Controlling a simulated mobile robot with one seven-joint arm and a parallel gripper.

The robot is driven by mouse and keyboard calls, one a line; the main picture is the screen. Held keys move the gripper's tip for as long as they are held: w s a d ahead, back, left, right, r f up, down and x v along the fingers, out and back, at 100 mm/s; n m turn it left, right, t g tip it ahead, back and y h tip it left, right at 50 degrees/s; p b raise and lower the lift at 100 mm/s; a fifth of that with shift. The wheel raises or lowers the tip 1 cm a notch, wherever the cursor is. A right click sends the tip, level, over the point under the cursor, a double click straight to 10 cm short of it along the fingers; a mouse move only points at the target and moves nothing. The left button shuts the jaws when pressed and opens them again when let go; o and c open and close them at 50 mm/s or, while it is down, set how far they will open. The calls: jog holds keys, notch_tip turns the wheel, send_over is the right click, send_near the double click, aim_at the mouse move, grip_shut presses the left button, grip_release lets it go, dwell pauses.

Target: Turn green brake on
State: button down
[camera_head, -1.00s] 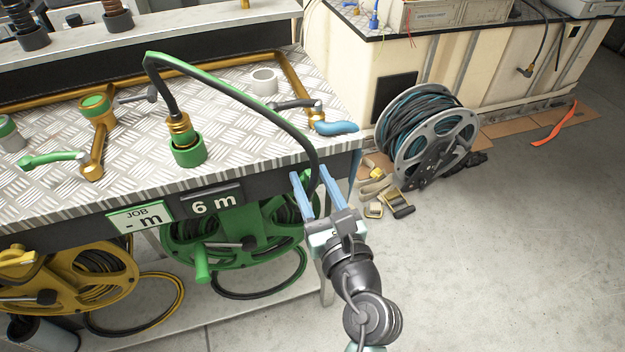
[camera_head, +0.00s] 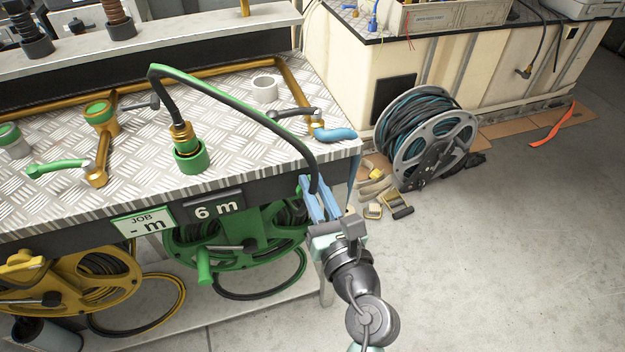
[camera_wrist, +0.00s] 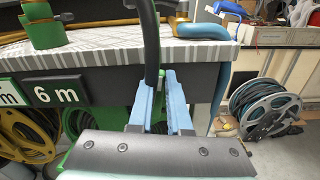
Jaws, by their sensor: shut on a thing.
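The green reel (camera_head: 228,240) hangs under the bench's front edge, with a green crank grip (camera_head: 204,268) and a dark lever (camera_head: 240,246) on its face. I cannot tell which part is its brake. A green and black hose (camera_head: 245,108) rises from a green and brass fitting (camera_head: 188,152), arches right and runs down over the bench's front edge. My gripper (camera_head: 318,186) is in front of the right end of that edge, its blue fingers shut around the hose. In the wrist view, the hose (camera_wrist: 150,40) runs down between the fingers (camera_wrist: 162,85); the grip itself is partly hidden.
A yellow reel (camera_head: 75,285) is left of the green one. A grey reel (camera_head: 425,140) stands on the floor at right. The floor at lower right is clear.

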jog(key=m+p, duration=0.2)
jog(key=d+m+p, duration=0.1)
jog(key=m+p, duration=0.1)
jog(key=shift+w+p, duration=0.15)
jog(key=shift+p, duration=0.15)
jog(key=shift+w+d+f+m+p, duration=0.15)
jog(key=shift+f+m+p, duration=0.35)
jog(key=shift+m+p, duration=1.15)
jog(key=shift+d+f+m+p, duration=0.25)
jog(key=shift+f+m+p, duration=0.35)
jog(key=shift+m, duration=1.8)
jog(key=shift+w+d+f+m+p, duration=0.1)
jog(key=shift+d+f+m+p, duration=0.2)
jog(key=shift+m+p, duration=1.4)
jog(key=shift+s+a+f+m+b, duration=0.1)
jog(key=shift+m+b, duration=0.25)
jog(key=shift+m, duration=0.2)
jog(key=c, duration=0.9)
grip_release()
jog(key=shift+o, duration=0.2)
